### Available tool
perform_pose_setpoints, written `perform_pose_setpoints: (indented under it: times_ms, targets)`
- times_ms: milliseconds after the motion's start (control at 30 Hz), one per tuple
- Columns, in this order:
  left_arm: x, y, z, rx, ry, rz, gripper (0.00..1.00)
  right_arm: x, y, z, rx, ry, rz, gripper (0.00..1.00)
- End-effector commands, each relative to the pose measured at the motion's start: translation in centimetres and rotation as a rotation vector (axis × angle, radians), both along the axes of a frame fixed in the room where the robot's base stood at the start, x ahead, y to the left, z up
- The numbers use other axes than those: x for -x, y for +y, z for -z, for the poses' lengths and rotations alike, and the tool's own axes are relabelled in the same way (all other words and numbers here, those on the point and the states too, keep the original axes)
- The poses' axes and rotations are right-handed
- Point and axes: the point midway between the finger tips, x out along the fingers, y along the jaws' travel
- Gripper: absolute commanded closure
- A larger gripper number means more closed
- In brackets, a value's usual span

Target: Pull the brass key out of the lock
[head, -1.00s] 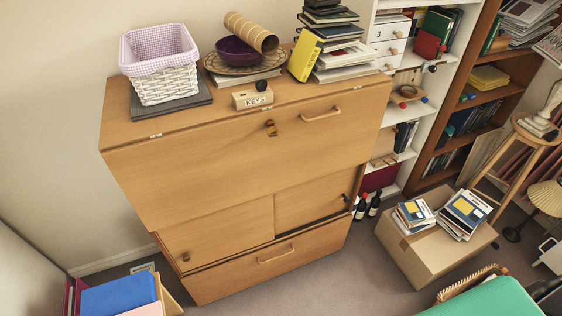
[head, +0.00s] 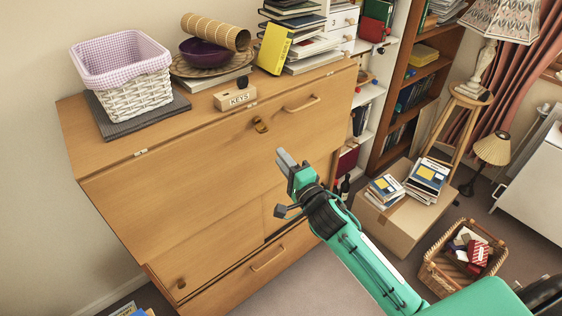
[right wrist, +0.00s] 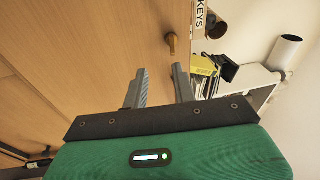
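The brass key (head: 261,125) sits in the lock at the upper middle of the wooden bureau's closed front (head: 190,170). It also shows in the right wrist view (right wrist: 172,42), standing out from the wood just beyond the fingertips. My right gripper (head: 285,158) is in front of the bureau, below and right of the key in the head view. In the right wrist view its two fingers (right wrist: 160,86) are apart, with nothing between them. The gripper does not touch the key. My left gripper is not in view.
On the bureau top stand a white basket (head: 125,95), a KEYS box (head: 235,97), a purple bowl (head: 205,52) and stacked books. A handle (head: 302,104) is right of the lock. A cardboard box (head: 395,225) and a wicker basket (head: 438,275) stand on the floor at right.

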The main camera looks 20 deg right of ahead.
Motion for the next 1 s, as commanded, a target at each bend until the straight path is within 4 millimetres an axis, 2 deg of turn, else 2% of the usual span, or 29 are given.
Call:
perform_pose_setpoints:
  times_ms: [100, 267, 500, 800, 1000]
  targets:
    - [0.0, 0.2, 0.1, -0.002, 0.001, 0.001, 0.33, 0.3, 0.3, -1.7, -0.041, -0.024, -0.016, 0.73]
    - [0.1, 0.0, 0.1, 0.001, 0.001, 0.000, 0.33, -0.5, 0.5, -2.0, -0.047, -0.027, -0.018, 0.73]
    - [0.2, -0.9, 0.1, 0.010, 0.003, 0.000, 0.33, -3.1, 1.1, -2.5, -0.045, -0.027, -0.017, 0.73]
    - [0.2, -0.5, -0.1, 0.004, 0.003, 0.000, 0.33, -6.4, 1.9, -3.1, -0.047, -0.025, -0.017, 0.73]
    - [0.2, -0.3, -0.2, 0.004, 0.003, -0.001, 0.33, -7.8, 2.2, -3.3, -0.046, -0.024, -0.016, 0.73]
